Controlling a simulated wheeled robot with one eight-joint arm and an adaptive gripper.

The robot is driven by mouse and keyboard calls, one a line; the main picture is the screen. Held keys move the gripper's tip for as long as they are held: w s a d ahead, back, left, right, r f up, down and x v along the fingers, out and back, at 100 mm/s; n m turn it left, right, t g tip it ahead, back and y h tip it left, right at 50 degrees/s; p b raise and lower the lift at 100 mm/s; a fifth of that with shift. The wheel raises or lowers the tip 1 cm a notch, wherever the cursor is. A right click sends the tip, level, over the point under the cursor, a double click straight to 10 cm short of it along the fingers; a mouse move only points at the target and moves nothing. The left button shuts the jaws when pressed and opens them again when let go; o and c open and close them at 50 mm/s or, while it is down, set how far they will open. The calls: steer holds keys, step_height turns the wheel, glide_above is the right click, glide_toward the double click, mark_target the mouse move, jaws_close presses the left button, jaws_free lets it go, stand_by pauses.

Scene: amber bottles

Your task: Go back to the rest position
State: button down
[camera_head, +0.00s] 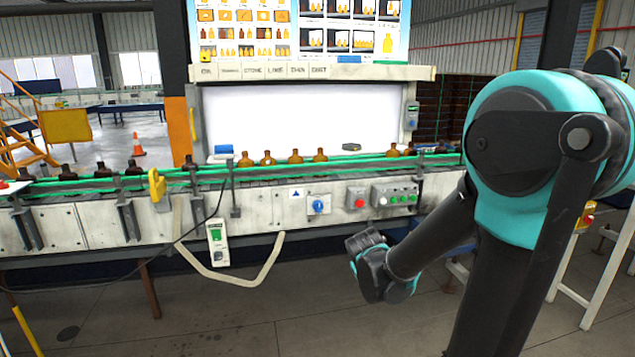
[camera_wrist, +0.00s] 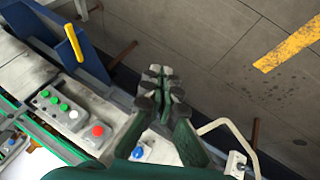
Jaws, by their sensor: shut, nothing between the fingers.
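In the wrist view my gripper (camera_wrist: 160,84) is in the middle of the picture. Its fingers are together with nothing between them, over the concrete floor beside the conveyor's front. In the head view my arm comes down on the right and its wrist hangs in front of the conveyor, below the control buttons. The fingers cannot be made out there. Several amber bottles (camera_head: 266,158) stand on the conveyor (camera_head: 262,204), apart from my arm.
A button box (camera_head: 394,195) and a red button (camera_head: 357,198) sit on the conveyor's front. A bent pale rail (camera_head: 262,270) juts out below. A white-framed stand (camera_head: 603,245) is at the right. The floor (camera_head: 230,325) in front is largely clear. An orange cone (camera_head: 138,145) stands far back.

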steer(key=s+d+f+m+g+y, duration=0.1)
steer(key=s+f+m, duration=0.1)
steer(key=s, duration=0.6)
steer(key=s+d+f+m+g+y, duration=0.1)
steer(key=s+d+f+m, duration=0.1)
steer(key=s, duration=0.6)
steer(key=shift+s+d+m, duration=0.3)
steer(key=shift+s, duration=0.05)
steer(key=c, duration=2.3)
jaws_free()
